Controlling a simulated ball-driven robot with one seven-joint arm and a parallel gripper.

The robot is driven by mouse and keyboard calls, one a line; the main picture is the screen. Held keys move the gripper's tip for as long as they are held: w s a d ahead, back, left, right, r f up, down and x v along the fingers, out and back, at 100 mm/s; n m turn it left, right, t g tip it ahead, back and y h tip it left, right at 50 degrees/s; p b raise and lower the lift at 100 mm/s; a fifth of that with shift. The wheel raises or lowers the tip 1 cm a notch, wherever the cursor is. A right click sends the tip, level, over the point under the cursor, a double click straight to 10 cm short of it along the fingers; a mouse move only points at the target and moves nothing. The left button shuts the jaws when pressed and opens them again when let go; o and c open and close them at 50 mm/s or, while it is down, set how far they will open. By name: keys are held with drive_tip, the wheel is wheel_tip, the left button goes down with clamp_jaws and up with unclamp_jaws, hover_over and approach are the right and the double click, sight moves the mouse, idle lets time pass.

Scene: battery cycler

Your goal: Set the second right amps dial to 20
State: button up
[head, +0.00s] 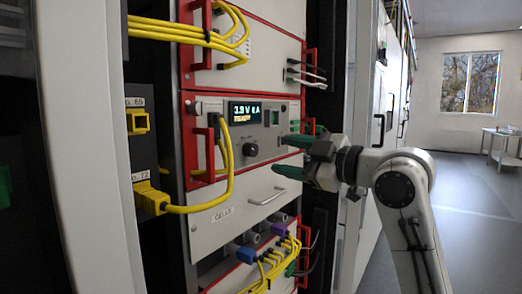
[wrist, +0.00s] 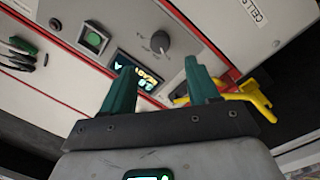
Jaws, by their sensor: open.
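A dark round dial (head: 250,149) sits on the grey front panel below a lit display (head: 245,111). In the wrist view the dial (wrist: 160,41) is grey with a pointer-like shape, just beyond my fingertips, with small marks that I cannot read. The display (wrist: 138,74) shows partly between and behind my fingers; its text is too small to read surely. My gripper (head: 287,157) is open and empty, with green fingers, in front of the panel and right of the dial in the head view. In the wrist view its fingers (wrist: 159,66) stand apart, touching nothing visible.
A green button (head: 272,117) is right of the display. A red handle (head: 208,152) and yellow cables (head: 228,170) are left of the dial. A drawer handle (head: 265,197) sticks out below. More yellow cables (head: 270,262) hang lower. Open floor lies right.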

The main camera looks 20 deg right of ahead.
sight(254, 150)
drive_tip(key=p+x, duration=0.1)
drive_tip(key=x, duration=0.7)
drive_tip(key=shift+w, duration=0.15)
drive_tip(key=shift+c, duration=0.2)
drive_tip(key=c, duration=1)
drive_tip(key=shift+p, duration=0.3)
